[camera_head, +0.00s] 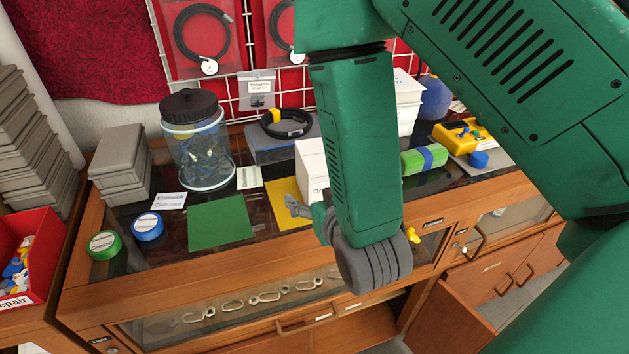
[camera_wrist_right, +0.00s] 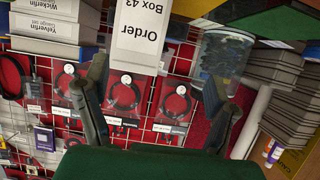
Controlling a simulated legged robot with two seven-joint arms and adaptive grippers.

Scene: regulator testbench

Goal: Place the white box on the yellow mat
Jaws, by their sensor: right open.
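The white box (camera_head: 312,165) stands upright on the cabinet top, its lower part over the yellow mat (camera_head: 285,207); the arm hides its right side, so I cannot see its full footprint. In the right wrist view the box (camera_wrist_right: 140,35) appears upside down and reads "Order Box 43". My right gripper (camera_head: 303,209) is in front of the box, low near the front edge, mostly hidden by its own arm. In the wrist view the fingers of the right gripper (camera_wrist_right: 155,75) are spread wide, empty, with the box beyond them. My left gripper is not in view.
A green mat (camera_head: 219,225) lies left of the yellow one, with green (camera_head: 104,245) and blue (camera_head: 148,226) tape rolls farther left. A lidded clear jar (camera_head: 197,155) and a coiled black cable (camera_head: 287,123) stand behind. A yellow device (camera_head: 462,136) is at right.

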